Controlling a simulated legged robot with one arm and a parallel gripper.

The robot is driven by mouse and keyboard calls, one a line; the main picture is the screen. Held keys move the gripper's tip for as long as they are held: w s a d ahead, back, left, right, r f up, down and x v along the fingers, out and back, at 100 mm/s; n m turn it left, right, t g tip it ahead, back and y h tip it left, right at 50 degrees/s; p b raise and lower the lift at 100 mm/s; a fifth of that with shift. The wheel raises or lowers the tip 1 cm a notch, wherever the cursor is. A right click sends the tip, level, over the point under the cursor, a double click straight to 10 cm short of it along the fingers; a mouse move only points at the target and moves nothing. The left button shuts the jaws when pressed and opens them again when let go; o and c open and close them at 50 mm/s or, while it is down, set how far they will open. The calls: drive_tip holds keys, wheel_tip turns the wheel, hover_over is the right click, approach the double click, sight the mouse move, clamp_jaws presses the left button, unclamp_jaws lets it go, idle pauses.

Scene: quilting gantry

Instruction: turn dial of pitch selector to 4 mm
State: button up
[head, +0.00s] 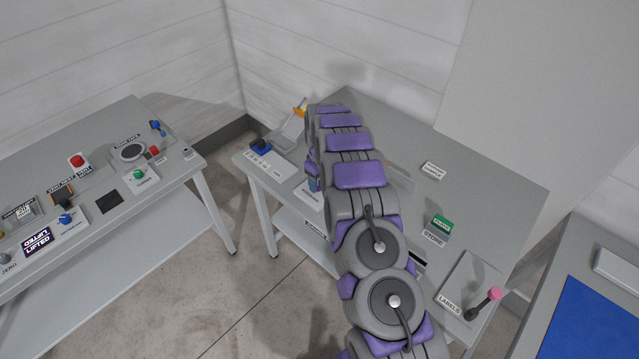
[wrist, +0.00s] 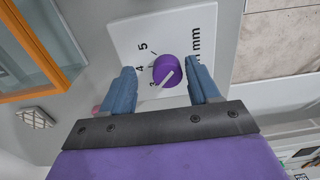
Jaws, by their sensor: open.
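In the wrist view the pitch selector is a white plate (wrist: 125,38) marked 3, 4, 5 and mm, with a round purple dial (wrist: 166,66). The dial's pale pointer line slants down-left, toward the 3. My gripper (wrist: 160,70) is open, its two blue fingers apart, one on each side of the dial. The dial lies between and slightly beyond the fingertips; I cannot tell whether either finger touches it. In the head view my arm covers the gripper and the dial.
The grey table (head: 400,140) holds a blue knob (head: 260,146), a green block (head: 440,222) and a pink-tipped lever (head: 484,304). A control bench (head: 150,205) stands left, across a floor gap. In the wrist view an orange-framed case (wrist: 62,78) lies left of the plate.

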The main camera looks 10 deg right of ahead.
drive_tip(key=shift+f, duration=0.35)
drive_tip(key=shift+a+f, duration=0.1)
drive_tip(key=shift+a, duration=0.15)
drive_tip(key=shift+a+f, duration=0.1)
drive_tip(key=shift+a, duration=0.45)
drive_tip(key=shift+d, duration=0.55)
drive_tip(key=c, duration=0.6)
drive_tip(key=shift+a, duration=0.25)
drive_tip(key=c, duration=0.4)
